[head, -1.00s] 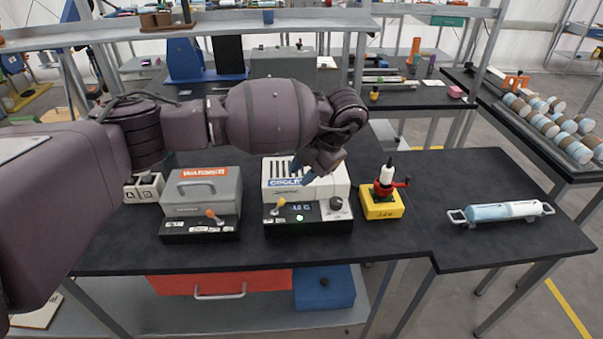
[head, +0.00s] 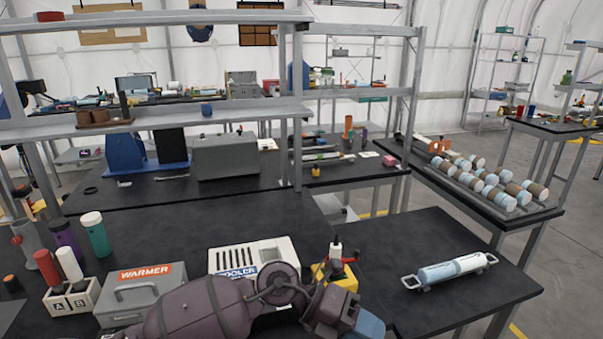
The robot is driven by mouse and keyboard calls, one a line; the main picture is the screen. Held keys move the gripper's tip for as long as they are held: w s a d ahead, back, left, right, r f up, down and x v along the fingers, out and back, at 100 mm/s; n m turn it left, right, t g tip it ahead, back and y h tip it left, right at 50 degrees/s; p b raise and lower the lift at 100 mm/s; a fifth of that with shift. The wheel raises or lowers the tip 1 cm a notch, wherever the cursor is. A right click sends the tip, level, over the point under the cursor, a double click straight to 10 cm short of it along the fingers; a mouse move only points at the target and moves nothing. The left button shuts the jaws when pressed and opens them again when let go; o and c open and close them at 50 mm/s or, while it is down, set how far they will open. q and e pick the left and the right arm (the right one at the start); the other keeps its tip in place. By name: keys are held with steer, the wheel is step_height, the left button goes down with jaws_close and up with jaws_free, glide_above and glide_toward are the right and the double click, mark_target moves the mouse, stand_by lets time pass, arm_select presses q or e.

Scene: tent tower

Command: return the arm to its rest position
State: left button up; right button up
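My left arm (head: 205,312) comes in low along the bottom edge of the head view, in front of the warmer and cooler. Its wrist ends at my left gripper (head: 367,325), a blue-grey part at the bottom edge, just in front of the yellow box. The fingertips are cut off or hidden, so I cannot tell whether it is open or shut. No held object shows. My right gripper is not in view.
The grey warmer (head: 140,292) and white cooler (head: 253,257) stand on the black table, partly hidden by my arm. The yellow box (head: 344,279) with a red-handled device is close to my wrist. A light-blue and white cylinder (head: 455,266) lies at right. Bare tabletop lies between.

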arm_select(q)
steer(key=w+a+r+n+t+h, duration=0.3)
steer(key=a+r+n+t+h, duration=0.2)
steer(key=r+n+t+h, duration=0.6)
steer(key=w+a+f+n+t+y, duration=0.2)
steer(key=a+f+n+t+y, duration=0.3)
steer(key=a+n+y, duration=0.45)
steer(key=w+a+f+n+t+y, duration=0.1)
steer(key=a+f+n+t+y, duration=0.2)
steer(key=a+n+t+y, duration=0.6)
steer(key=s+a+f+n+g+y, duration=0.7)
steer(key=s+a+f+n+g, duration=0.2)
steer(key=a+f+n, duration=0.1)
steer(key=s+a+f+n+g, duration=0.1)
steer(key=s+a+f+g, duration=0.2)
steer(key=s, duration=0.5)
steer(key=s+a+f+n+g, duration=0.15)
steer(key=s+f+g, duration=0.3)
steer(key=s, duration=0.45)
steer(key=w+f+m+t+h, duration=0.1)
steer(key=w+f+t, duration=0.6)
steer(key=w+f, duration=0.1)
steer(key=shift+f, duration=0.7)
